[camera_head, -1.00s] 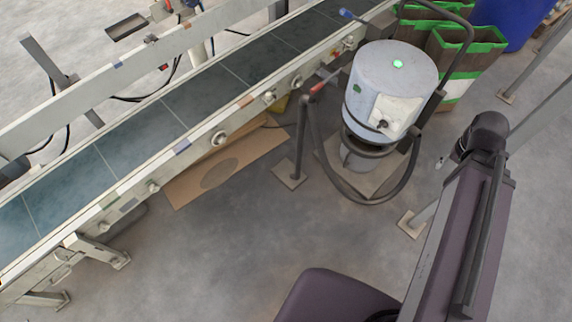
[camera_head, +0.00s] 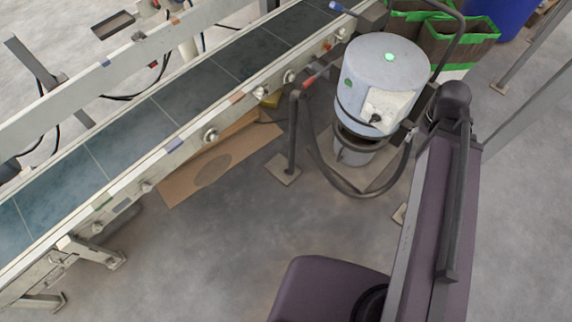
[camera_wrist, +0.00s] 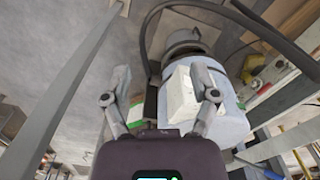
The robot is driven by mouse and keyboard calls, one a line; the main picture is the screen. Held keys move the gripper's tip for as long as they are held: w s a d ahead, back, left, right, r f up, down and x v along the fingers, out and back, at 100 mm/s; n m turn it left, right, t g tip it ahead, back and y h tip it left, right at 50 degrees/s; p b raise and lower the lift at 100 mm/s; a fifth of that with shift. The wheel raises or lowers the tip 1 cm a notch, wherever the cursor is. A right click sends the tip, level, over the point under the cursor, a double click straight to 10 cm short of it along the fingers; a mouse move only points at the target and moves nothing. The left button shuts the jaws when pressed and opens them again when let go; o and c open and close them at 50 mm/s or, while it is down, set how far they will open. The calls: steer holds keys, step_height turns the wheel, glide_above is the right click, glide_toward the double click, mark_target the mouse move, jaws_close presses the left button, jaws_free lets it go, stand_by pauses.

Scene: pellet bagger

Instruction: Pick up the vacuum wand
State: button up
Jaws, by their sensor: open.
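The vacuum wand (camera_head: 292,135) shows in the head view as a dark upright tube beside the conveyor, with a red part near its bent top and a flat plate at its foot. A black hose (camera_head: 325,178) curves from it to the grey cylindrical vacuum (camera_head: 388,68). My gripper (camera_wrist: 162,80) is open and empty in the wrist view, its fingers on either side of the vacuum's white box (camera_wrist: 181,98); the depth between them is unclear. The hose also shows in the wrist view (camera_wrist: 146,48). I cannot make out the wand for certain there. The gripper is not clear in the head view.
The conveyor (camera_head: 160,150) runs diagonally left of the wand. A cardboard sheet (camera_head: 215,165) lies on the floor under its edge. Open floor (camera_head: 215,255) lies in front.

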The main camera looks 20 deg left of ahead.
steer(key=f, duration=0.1)
steer(key=m+t+h+b, duration=0.25)
steer(key=t+b, duration=1.05)
steer(key=b, duration=1.7)
glide_toward(291, 107)
steer(key=shift+v, duration=0.85)
steer(key=shift+d+f, duration=0.1)
steer(key=b+x, duration=0.3)
steer(key=x, duration=0.4)
steer(key=shift+w+f, duration=0.15)
steer(key=shift+w, duration=0.2)
steer(key=shift+w+d, duration=0.1)
steer(key=shift+w, duration=0.25)
